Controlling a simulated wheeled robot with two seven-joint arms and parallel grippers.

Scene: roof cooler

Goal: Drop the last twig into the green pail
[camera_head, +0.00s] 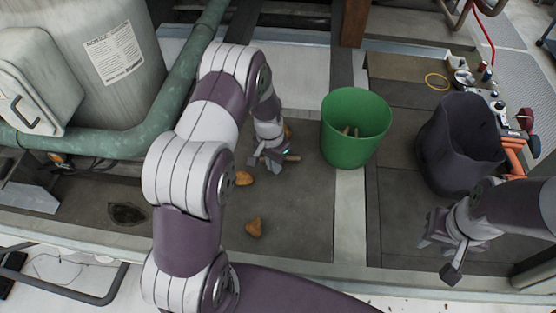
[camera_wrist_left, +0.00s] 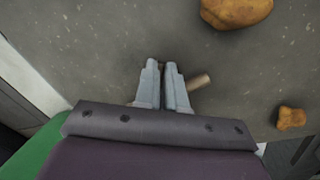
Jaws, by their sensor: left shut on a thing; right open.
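The green pail (camera_head: 352,152) stands upright in the head view, right of my left gripper (camera_head: 270,158). A few pale twigs (camera_head: 349,131) show inside it. My left gripper is low over the grey floor, shut on a short brown twig (camera_head: 292,158) that sticks out to the right. In the left wrist view the jaws (camera_wrist_left: 166,68) are close together, and the twig (camera_wrist_left: 200,81) shows beside the right finger. The rest of the twig is hidden by the fingers. My right gripper (camera_head: 438,257) is open and empty at the lower right, in front of the dark bin.
Orange-brown lumps (camera_head: 244,178) (camera_head: 254,228) lie on the floor near my left gripper. A dark purple bin (camera_head: 459,150) stands right of the pail. A yellow ring (camera_head: 437,81) and assorted tools are at the back right. A green pipe (camera_head: 150,122) and tank are at left.

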